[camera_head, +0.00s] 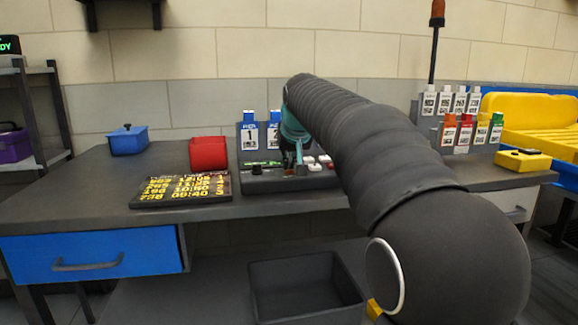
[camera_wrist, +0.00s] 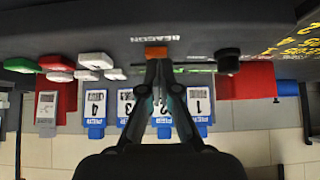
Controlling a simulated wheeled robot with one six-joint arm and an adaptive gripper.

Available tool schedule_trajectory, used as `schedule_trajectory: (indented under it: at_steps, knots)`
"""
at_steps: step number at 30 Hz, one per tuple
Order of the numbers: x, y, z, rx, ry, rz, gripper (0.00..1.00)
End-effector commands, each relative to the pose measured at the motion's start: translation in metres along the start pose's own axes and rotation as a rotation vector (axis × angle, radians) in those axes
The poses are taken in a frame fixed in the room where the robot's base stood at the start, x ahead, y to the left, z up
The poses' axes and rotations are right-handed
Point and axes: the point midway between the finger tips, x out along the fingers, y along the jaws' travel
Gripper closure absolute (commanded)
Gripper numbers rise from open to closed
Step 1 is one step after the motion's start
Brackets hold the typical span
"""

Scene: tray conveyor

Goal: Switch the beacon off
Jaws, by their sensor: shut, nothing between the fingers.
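The control panel (camera_head: 262,183) lies on the grey table. In the wrist view, which is upside down, an orange switch (camera_wrist: 156,52) stands on the panel beside the word BEACON. My gripper (camera_wrist: 158,63) is shut and empty, its fingertips right at the orange switch; I cannot tell if they touch it. In the head view my gripper (camera_head: 291,160) points down over the panel, and my arm hides part of it. The beacon (camera_head: 438,13) is a brown-orange lamp on a dark pole at the upper right; whether it is lit is unclear.
Red, green and white buttons (camera_wrist: 95,61) and a black knob (camera_wrist: 228,60) flank the switch. Blue numbered tags (camera_head: 249,132) stand behind the panel. A departure board (camera_head: 140,200), red box (camera_head: 208,153) and blue box (camera_head: 129,141) lie to the left.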

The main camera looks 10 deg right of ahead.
Motion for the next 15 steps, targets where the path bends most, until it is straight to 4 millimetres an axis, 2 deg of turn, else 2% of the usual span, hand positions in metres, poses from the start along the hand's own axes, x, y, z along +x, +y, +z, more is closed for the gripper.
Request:
schedule_trajectory:
  at_steps: [15]
  knots:
    - [0.002,0.0,-0.013,0.0,-0.004,0.0,1.0]
